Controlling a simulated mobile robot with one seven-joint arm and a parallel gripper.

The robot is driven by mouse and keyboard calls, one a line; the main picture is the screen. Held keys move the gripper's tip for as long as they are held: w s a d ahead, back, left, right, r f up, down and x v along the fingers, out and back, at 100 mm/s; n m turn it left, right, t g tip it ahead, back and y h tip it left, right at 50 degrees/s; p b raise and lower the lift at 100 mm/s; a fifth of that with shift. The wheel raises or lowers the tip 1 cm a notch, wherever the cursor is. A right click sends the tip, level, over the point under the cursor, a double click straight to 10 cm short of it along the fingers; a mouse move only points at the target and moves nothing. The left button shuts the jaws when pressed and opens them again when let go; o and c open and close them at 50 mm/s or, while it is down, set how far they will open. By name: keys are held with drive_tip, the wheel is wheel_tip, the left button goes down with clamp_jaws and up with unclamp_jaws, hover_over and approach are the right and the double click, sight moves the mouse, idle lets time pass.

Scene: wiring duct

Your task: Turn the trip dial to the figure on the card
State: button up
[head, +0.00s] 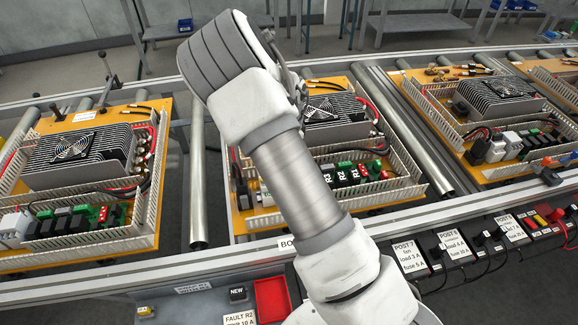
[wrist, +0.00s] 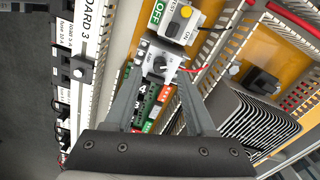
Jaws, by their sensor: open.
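My gripper (wrist: 160,74) is open in the wrist view. Its two fingers reach either side of a small grey unit with a round dark dial (wrist: 158,66) on its face. I cannot read the dial's setting, nor tell whether the fingertips touch it. In the head view my arm hides the dial and most of the gripper. A white card (head: 240,319) at the bottom edge of the head view begins "FAULT R2". Its lower line is cut off and seems to read 10 A.
A breaker with a yellow TEST button (wrist: 185,12) and green OFF label stands just beyond the dial. A finned heatsink (wrist: 250,120) is on the right. White slotted ducts (wrist: 222,45) border the board. A red tray (head: 272,300) and POST cards (head: 410,257) line the front.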

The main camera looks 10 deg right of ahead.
wheel_tip(320, 180, up, 14)
drive_tip(key=shift+f+p, duration=0.15)
drive_tip(key=shift+p, duration=0.25)
drive_tip(key=shift+s, duration=0.1)
drive_tip(key=s+r+n+t+y, duration=0.2)
drive_tip(key=s+r+n, duration=0.5)
drive_tip(key=s+r, duration=0.65)
drive_tip(key=s+r+n+t+h, duration=0.1)
drive_tip(key=s+n, duration=0.6)
drive_tip(key=s, duration=0.7)
drive_tip(key=t+h, duration=0.1)
drive_tip(key=t, duration=0.1)
drive_tip(key=shift+s+d+r+n+t, duration=0.25)
drive_tip(key=shift+s+r+n+t, duration=0.05)
drive_tip(key=shift+s, duration=0.1)
drive_tip(key=shift+a, duration=0.15)
